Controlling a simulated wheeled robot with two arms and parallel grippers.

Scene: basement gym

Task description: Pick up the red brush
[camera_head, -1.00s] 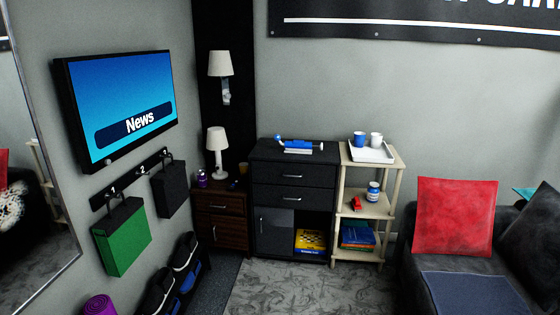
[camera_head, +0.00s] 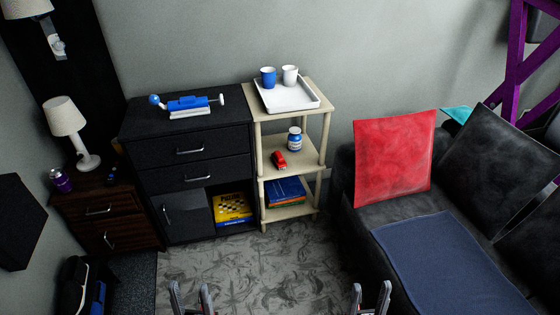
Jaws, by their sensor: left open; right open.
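A small red object (camera_head: 279,159) lies on the middle shelf of the light wooden shelf unit (camera_head: 290,207), left of a blue and white jar. It is too small to tell surely whether it is the red brush. My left gripper (camera_head: 190,287) is open and empty at the bottom edge, left of centre. My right gripper (camera_head: 371,287) is open and empty at the bottom edge, right of centre. Both are well in front of the shelf, over the carpet, and touch nothing.
A jar (camera_head: 294,139) stands beside the red object. A white tray (camera_head: 286,96) with two cups sits above it. A black cabinet (camera_head: 190,150) stands left of the shelf, and a dark sofa (camera_head: 345,216) stands right. The patterned carpet (camera_head: 270,265) in front is clear.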

